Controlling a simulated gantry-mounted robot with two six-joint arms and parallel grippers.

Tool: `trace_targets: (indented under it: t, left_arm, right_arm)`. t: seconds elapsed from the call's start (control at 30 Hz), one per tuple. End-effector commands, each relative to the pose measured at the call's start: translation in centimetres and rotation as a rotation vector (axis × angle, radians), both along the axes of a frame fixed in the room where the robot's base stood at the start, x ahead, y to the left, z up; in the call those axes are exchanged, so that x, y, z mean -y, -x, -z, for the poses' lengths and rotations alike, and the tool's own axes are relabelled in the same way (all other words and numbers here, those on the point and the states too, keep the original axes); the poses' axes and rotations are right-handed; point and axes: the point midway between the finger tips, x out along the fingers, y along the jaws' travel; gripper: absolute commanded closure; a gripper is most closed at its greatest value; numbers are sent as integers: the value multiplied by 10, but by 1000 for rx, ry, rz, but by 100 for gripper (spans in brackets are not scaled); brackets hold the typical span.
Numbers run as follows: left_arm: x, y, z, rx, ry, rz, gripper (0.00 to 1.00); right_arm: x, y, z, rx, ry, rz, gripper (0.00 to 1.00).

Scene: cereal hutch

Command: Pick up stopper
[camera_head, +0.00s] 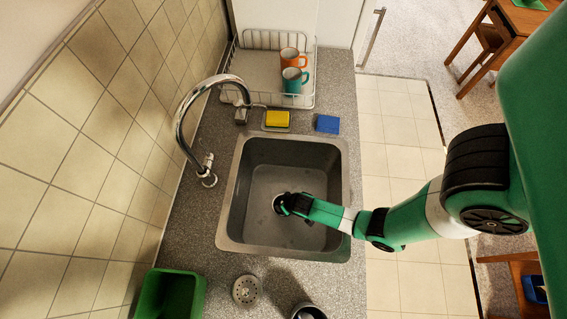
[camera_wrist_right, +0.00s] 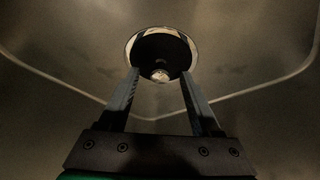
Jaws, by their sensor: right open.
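In the right wrist view, a dark round piece with a small shiny knob, which looks like the stopper (camera_wrist_right: 160,52), sits inside a bright metal ring in the sink floor. My right gripper (camera_wrist_right: 160,82) is open, with one fingertip on each side of the knob's near end. Nothing is clearly held, and I cannot tell whether the fingers touch it. In the head view my right gripper (camera_head: 281,204) is down inside the grey sink (camera_head: 232,242) and hides the drain. My left gripper is not in view.
The sink walls surround my right gripper. A curved faucet (camera_head: 180,128) rises at the left. A yellow sponge (camera_head: 278,118) and blue sponge (camera_head: 327,124) lie behind the sink. A perforated metal disc (camera_head: 246,290) and green bin (camera_head: 172,294) are in front.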

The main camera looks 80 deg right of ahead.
Motion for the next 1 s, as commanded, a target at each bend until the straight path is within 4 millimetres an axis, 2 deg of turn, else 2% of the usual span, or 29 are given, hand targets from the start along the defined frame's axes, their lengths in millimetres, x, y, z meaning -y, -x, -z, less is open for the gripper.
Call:
trace_targets:
  t: [0.03,0.37,0.77,0.87,1.0]
  left_arm:
    - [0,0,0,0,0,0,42]
    - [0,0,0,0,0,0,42]
    - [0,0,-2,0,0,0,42]
    - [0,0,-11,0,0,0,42]
    - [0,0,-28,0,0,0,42]
  right_arm:
    - [0,0,0,0,0,0,40]
    - [0,0,0,-1,-1,0,100]
    - [0,0,-4,0,0,0,100]
    - [0,0,-18,1,0,0,100]
    - [0,0,-52,3,1,1,100]
